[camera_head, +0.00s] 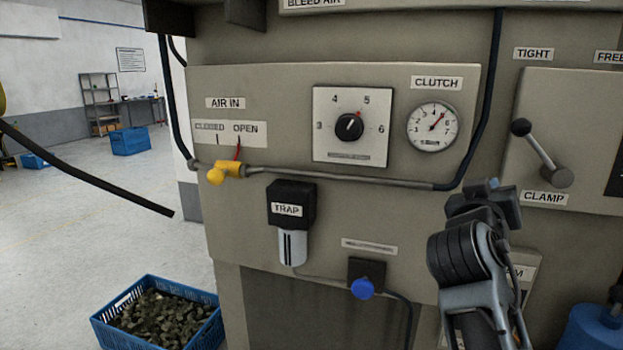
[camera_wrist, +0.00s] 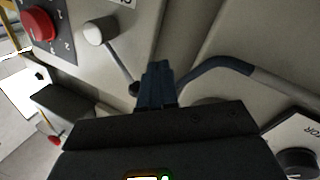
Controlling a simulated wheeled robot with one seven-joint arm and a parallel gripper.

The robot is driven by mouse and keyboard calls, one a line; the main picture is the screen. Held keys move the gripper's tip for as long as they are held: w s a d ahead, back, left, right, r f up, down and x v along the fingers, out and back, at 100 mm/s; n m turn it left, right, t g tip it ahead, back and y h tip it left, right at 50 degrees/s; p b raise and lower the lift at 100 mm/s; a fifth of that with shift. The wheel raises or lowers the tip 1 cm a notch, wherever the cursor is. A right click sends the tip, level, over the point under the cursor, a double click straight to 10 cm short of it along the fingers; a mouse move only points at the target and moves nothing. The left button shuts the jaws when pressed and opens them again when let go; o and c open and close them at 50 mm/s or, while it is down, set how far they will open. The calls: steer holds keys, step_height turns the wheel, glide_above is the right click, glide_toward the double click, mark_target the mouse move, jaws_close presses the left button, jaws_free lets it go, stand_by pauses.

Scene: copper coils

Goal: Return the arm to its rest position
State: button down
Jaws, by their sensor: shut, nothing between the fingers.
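My gripper (camera_head: 492,190) is raised in front of the machine's panel, at the lower right of the head view. It is below the clutch gauge (camera_head: 433,127) and to the left of the clamp lever (camera_head: 541,153). In the wrist view my gripper (camera_wrist: 157,68) has its dark fingers together, with nothing between them. The gap between fingertips and panel cannot be told.
A blue crate (camera_head: 109,330) of scrap stands on the floor at left.

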steer(key=s+a+f+n+t+y, duration=0.15)
steer(key=s+f, duration=0.25)
steer(key=f, duration=0.4)
steer(key=s+a+f+n+g+y, duration=0.1)
steer(key=s+f+n+y, duration=0.2)
steer(key=f, duration=0.4)
steer(key=s+a+f+y, duration=0.2)
steer(key=s+f, duration=0.3)
steer(key=s, duration=0.3)
steer(key=s+a+f+y, duration=0.2)
steer(key=s+f, duration=0.3)
steer(key=s, duration=0.3)
steer(key=s+a+f+y, duration=0.2)
steer(key=s+y, duration=0.1)
steer(key=s, duration=1.2)
steer(key=s+r+m, duration=0.1)
steer(key=s+r, duration=0.2)
steer(key=s, duration=0.4)
steer(key=s+r, duration=0.3)
steer(key=s, duration=0.4)
steer(key=shift+m, duration=0.35)
